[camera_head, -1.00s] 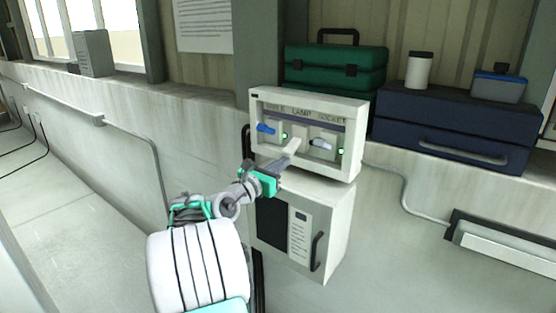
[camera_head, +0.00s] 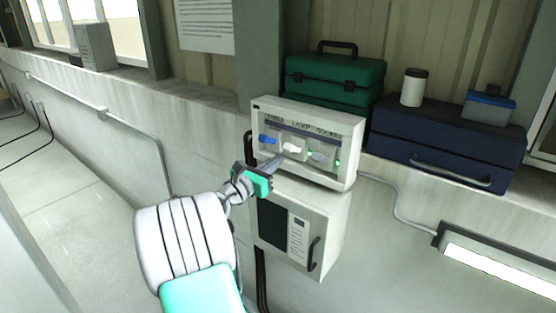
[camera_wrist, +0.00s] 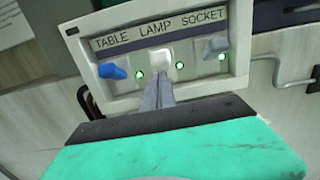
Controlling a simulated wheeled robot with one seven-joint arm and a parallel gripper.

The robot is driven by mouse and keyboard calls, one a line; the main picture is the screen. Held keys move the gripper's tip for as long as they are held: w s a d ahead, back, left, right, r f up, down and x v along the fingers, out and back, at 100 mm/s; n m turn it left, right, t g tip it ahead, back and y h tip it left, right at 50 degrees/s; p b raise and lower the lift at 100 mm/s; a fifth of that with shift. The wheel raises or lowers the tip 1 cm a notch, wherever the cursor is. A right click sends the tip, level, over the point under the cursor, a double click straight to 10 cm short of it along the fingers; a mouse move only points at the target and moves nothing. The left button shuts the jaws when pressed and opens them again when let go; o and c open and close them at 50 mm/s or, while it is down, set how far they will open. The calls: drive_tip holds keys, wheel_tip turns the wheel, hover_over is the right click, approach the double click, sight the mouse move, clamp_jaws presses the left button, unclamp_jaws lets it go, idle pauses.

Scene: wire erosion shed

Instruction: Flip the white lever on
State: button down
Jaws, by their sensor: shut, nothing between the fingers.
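The white lever (camera_head: 292,147) is the middle one of three on a pale switch panel (camera_head: 350,125), under the word LAMP. In the wrist view the white lever (camera_wrist: 160,60) stands just beyond my fingertips, with a green light lit beside it. My gripper (camera_head: 279,159) is shut and empty, reaching up to the panel from the lower left. In the wrist view its closed fingers (camera_wrist: 157,84) point at the lever's lower end. I cannot tell whether they touch it.
A blue lever (camera_wrist: 112,71) and a grey lever (camera_wrist: 215,47) flank the white one closely. A pale cabinet (camera_head: 335,235) with a handle sits below the panel. A green toolbox (camera_head: 335,82) and dark blue case (camera_head: 440,135) stand behind. A lamp fixture (camera_head: 495,268) glows at right.

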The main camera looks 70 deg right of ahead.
drive_tip(key=w+a+r, duration=0.1)
drive_tip(key=a+r, duration=0.3)
drive_tip(key=r, duration=0.1)
drive_tip(key=shift+a+r, duration=0.2)
